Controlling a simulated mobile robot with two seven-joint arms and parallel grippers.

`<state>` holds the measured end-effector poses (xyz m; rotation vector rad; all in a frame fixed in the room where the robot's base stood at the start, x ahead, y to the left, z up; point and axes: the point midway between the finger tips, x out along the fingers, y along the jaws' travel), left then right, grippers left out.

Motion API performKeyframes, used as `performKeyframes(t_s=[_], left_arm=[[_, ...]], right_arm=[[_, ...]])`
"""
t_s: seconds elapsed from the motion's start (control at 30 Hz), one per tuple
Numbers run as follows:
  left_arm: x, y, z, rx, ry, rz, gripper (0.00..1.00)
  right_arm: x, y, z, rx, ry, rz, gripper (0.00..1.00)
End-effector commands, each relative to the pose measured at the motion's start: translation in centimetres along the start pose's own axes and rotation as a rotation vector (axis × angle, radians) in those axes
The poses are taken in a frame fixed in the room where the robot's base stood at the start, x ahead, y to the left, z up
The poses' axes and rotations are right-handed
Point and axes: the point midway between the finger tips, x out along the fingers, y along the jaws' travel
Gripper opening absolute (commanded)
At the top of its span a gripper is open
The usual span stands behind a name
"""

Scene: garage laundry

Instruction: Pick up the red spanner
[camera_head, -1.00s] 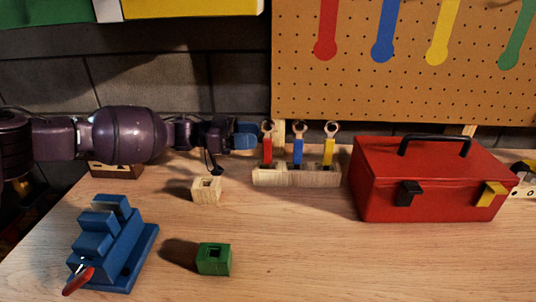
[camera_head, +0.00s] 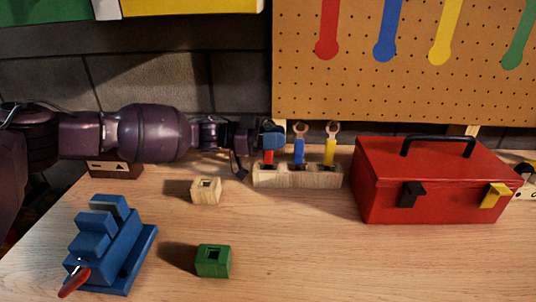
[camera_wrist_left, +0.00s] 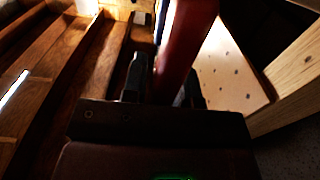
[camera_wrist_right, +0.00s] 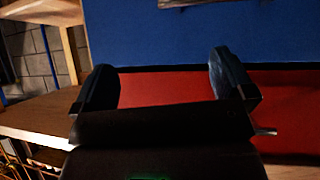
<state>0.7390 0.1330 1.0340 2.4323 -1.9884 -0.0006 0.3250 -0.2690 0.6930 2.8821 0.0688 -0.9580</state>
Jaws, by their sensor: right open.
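The red spanner (camera_head: 268,157) stands upright in the left slot of the wooden rack (camera_head: 297,176). My left gripper (camera_head: 272,136) comes in from the left at its upper part and hides its ring end. In the left wrist view the red spanner (camera_wrist_left: 185,45) runs between the two fingers of my left gripper (camera_wrist_left: 163,85), which are close together on either side of it. My right gripper (camera_wrist_right: 165,85) is open and empty in the right wrist view. It is outside the head view.
A blue spanner (camera_head: 299,150) and a yellow spanner (camera_head: 331,151) stand in the same rack. A red toolbox (camera_head: 430,180) is to the right. A wooden block (camera_head: 206,191), a green block (camera_head: 213,261) and a blue stepped object (camera_head: 110,245) are on the bench. The front middle is clear.

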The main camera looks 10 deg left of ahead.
Motion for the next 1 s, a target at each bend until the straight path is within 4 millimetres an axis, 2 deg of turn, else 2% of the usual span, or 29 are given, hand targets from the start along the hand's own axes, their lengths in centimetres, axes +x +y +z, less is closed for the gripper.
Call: performKeyframes(t_s=[0.03,0.17,0.43,0.53,1.0], left_arm=[[0.0,0.0,0.0,0.0,0.0,0.0,0.19],[0.0,0.0,0.0,0.0,0.0,0.0,0.0],[0.0,0.0,-0.1,0.0,0.0,0.0,0.0],[0.0,0.0,-0.7,0.003,0.001,0.0,0.0],[0.0,0.1,-8.5,0.006,0.001,0.0,0.0]], right_arm=[[0.0,0.0,0.0,0.0,0.001,0.0,1.0],[0.1,0.0,0.0,0.0,0.0,0.001,1.0],[0.0,0.1,0.3,0.0,-0.006,0.001,1.0],[-0.1,0.1,0.3,0.0,-0.007,0.002,1.0],[-1.1,0.2,-0.8,0.006,0.006,0.006,1.0]])
